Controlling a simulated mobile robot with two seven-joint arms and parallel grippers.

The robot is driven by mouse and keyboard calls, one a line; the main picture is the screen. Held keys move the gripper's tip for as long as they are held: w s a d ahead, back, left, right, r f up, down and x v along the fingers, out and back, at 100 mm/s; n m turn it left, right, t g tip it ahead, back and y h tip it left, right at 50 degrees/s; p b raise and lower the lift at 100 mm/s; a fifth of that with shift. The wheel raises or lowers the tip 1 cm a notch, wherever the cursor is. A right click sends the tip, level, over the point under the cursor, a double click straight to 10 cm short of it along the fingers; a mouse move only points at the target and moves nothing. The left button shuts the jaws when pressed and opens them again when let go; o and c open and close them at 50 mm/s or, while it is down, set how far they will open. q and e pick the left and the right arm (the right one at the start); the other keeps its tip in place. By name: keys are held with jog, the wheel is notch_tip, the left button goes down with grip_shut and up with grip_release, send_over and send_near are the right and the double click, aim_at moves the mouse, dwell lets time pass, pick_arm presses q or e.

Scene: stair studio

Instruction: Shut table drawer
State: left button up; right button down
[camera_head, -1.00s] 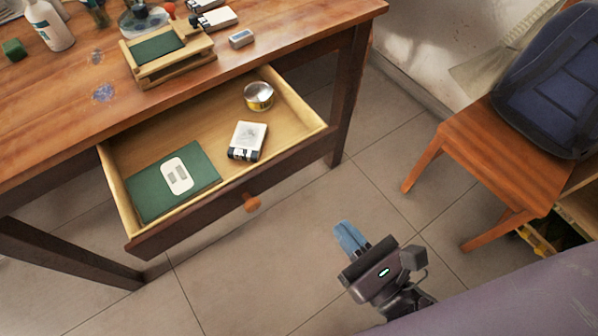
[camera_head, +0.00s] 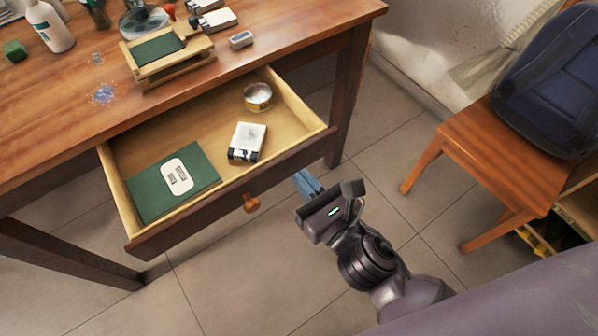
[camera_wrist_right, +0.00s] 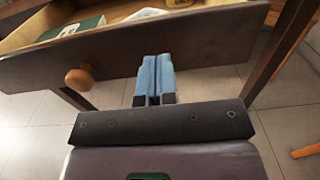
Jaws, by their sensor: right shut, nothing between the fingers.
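The table drawer (camera_head: 232,190) is pulled well out of the wooden table (camera_head: 80,92). It has a dark front with a round wooden knob (camera_head: 251,203). My right gripper (camera_head: 307,183) is shut and empty, with blue fingers close to the drawer front, on the right of the knob. In the right wrist view the fingers (camera_wrist_right: 154,78) point at the drawer front (camera_wrist_right: 205,58), with the knob (camera_wrist_right: 78,78) to their left. I cannot tell whether the fingertips touch it. My left gripper is not in view.
In the drawer lie a green notebook (camera_head: 150,190), a white-and-black box (camera_head: 246,141) and a round tin (camera_head: 257,97). A wooden frame (camera_head: 168,60) and a bottle (camera_head: 48,25) stand on the tabletop. A chair (camera_head: 490,160) with a dark backpack (camera_head: 553,85) stands right. The floor between is clear.

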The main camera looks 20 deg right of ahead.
aim_at(238, 102)
jog(key=shift+w+a, duration=0.2)
jog(key=shift+w, duration=0.4)
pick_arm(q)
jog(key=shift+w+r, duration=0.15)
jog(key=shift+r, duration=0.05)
pick_arm(e)
jog(key=shift+w, duration=0.25)
jog(key=shift+w+a, duration=0.1)
